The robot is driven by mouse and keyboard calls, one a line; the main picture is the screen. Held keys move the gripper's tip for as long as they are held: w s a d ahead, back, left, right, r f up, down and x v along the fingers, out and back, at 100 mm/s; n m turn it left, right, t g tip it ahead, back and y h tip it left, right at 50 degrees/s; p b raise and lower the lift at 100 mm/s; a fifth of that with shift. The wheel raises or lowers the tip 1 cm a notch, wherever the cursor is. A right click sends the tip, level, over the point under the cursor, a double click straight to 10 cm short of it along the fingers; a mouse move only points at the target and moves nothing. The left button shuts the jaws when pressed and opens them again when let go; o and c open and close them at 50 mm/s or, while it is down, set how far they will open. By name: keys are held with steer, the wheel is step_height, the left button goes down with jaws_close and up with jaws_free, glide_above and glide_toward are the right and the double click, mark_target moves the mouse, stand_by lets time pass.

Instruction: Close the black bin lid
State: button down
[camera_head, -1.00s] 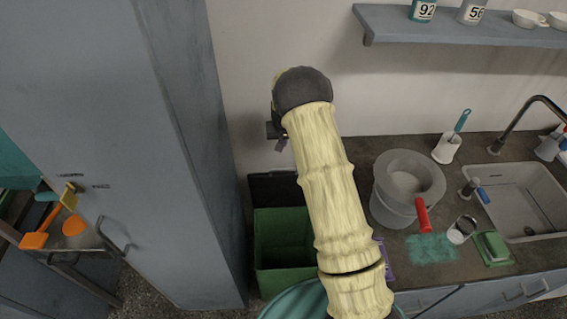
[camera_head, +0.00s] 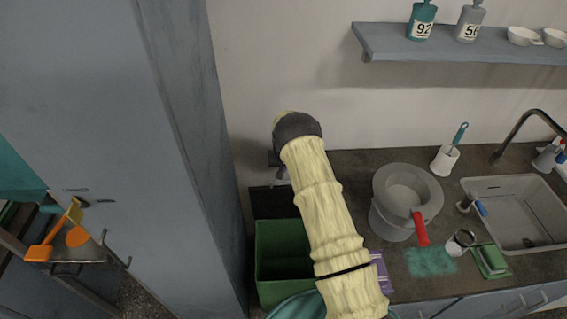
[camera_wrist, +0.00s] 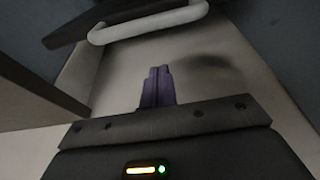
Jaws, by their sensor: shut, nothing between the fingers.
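The black bin (camera_head: 274,203) stands against the wall behind an open green bin. Only a dark upper part shows in the head view, and I cannot tell its lid from its body there. My gripper shows in the wrist view (camera_wrist: 157,87), its purple fingers shut and together with nothing between them. In the head view the fingers are not clearly visible; my dark wrist is above the black bin. A pale bar-shaped handle (camera_wrist: 150,23) crosses the top of the wrist view, near a dark panel, apart from the fingertips. I cannot tell what it belongs to.
The green bin (camera_head: 283,245) is open and partly covered by my arm. A tall grey cabinet (camera_head: 185,130) stands close on the left. The counter on the right holds a grey bucket (camera_head: 392,222) and a sink (camera_head: 520,215). A shelf (camera_head: 460,45) hangs above.

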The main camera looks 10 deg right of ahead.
steer(key=shift+s+a+r+p, duration=0.15)
steer(key=shift+s+p, duration=0.3)
steer(key=shift+s, duration=0.55)
steer(key=shift+s+a+r+p, duration=0.1)
steer(key=shift+s+p, duration=0.35)
steer(key=shift+s, duration=0.55)
steer(key=shift+f, duration=0.1)
steer(key=shift+a+f, duration=0.1)
steer(key=shift+f, duration=0.05)
